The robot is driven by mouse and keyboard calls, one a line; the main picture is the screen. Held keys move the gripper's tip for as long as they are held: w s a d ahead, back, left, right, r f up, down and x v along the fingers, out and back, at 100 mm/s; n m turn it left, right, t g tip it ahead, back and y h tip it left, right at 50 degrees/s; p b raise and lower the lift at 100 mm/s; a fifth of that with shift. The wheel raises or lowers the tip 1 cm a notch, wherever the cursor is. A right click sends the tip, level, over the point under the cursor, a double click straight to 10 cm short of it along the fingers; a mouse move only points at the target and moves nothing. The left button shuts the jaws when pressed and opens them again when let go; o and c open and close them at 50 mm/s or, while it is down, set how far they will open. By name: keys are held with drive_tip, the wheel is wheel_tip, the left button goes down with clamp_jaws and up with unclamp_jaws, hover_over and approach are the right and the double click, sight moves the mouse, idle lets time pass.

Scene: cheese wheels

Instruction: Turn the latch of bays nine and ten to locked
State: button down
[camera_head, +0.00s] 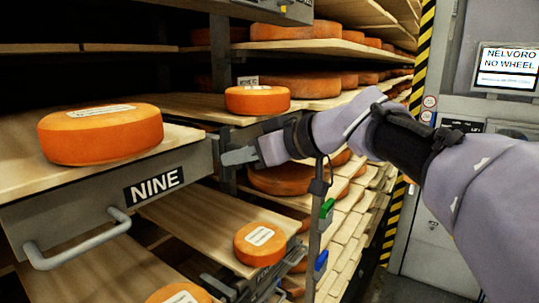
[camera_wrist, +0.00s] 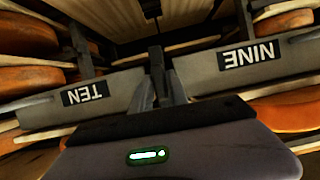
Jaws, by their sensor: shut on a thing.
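The front board of bay nine (camera_head: 95,190) carries a black NINE label and a grey pull handle (camera_head: 80,243). In the wrist view, which is upside down, the boards of bay nine (camera_wrist: 215,70) and bay ten (camera_wrist: 110,95) meet at a dark upright. The latch (camera_wrist: 157,62) is a dark piece at that upright, largely hidden by my fingers. My gripper (camera_head: 226,156) is at the right end of the bay nine board, shut on the latch. Its fingers (camera_wrist: 160,90) also show in the wrist view. Which way the latch is turned, I cannot tell.
An orange cheese wheel (camera_head: 100,134) sits on the bay nine shelf. A smaller wheel (camera_head: 257,99) sits behind my gripper, and another (camera_head: 260,244) lies on a lower board.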

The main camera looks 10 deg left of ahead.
drive_tip(key=m+g+y, duration=0.1)
drive_tip(key=m+g, duration=0.1)
drive_tip(key=m, duration=0.1)
drive_tip(key=shift+w, duration=0.15)
drive_tip(key=m, duration=0.1)
drive_tip(key=m+g+y, duration=0.1)
drive_tip(key=m, duration=0.1)
drive_tip(key=shift+d+f+m+g, duration=0.1)
drive_tip(key=shift+f+m+g, duration=0.05)
drive_tip(key=shift+m+g, duration=0.15)
drive_tip(key=m+g+y+b, duration=0.1)
drive_tip(key=m+y, duration=0.1)
drive_tip(key=m, duration=0.1)
drive_tip(key=shift+w+f, duration=0.1)
drive_tip(key=shift+m+y+b, duration=0.55)
drive_tip(key=shift+m+y, duration=0.15)
drive_tip(key=shift+m, duration=1.1)
drive_tip(key=c, duration=1.4)
unclamp_jaws()
drive_tip(key=shift+o, duration=0.2)
